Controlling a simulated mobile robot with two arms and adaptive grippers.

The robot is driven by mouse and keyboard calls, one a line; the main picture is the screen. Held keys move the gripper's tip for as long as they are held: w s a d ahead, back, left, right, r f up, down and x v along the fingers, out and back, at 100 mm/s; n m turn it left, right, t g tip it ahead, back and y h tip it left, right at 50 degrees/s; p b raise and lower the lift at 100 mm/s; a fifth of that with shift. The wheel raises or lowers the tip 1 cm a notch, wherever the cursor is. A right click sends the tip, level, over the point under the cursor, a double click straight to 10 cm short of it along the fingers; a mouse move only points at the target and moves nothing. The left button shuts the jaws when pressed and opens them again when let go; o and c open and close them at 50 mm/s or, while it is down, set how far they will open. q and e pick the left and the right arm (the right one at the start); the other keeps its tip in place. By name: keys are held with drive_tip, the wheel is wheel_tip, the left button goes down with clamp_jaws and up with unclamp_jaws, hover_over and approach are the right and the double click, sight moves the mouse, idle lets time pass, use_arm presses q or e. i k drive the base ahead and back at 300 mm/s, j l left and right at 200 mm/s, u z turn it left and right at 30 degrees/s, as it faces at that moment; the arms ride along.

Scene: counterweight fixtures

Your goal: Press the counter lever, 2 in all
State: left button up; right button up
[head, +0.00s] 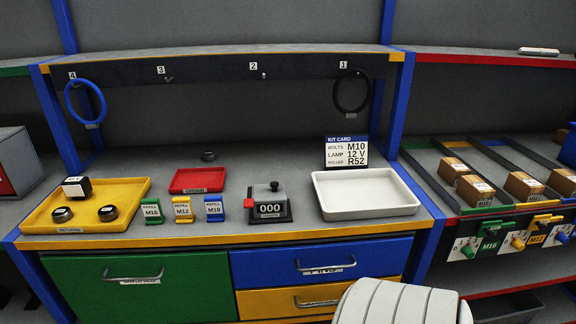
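The counter (284,214) is a dark grey box on the workbench, between the blue refill tag and the white tray. Its display (269,208) reads 000. A small red piece (249,203) sticks out at its left side, and a round black knob (274,186) stands on top. I cannot tell which of these is the lever. Nothing touches the counter. Neither of my grippers is in view; a white rounded part of my own body shows at the bottom edge, right of centre.
An empty white tray (410,207) stands right of the counter; a red tray (197,190) lies behind left. Refill tags M16 (151,211), M12 (182,209) and M10 (214,208) stand left. A yellow tray (125,184) holds several dark parts. Bench in front of the counter is narrow.

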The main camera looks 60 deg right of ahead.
sight(248, 203)
drive_tip(key=z, duration=1.65)
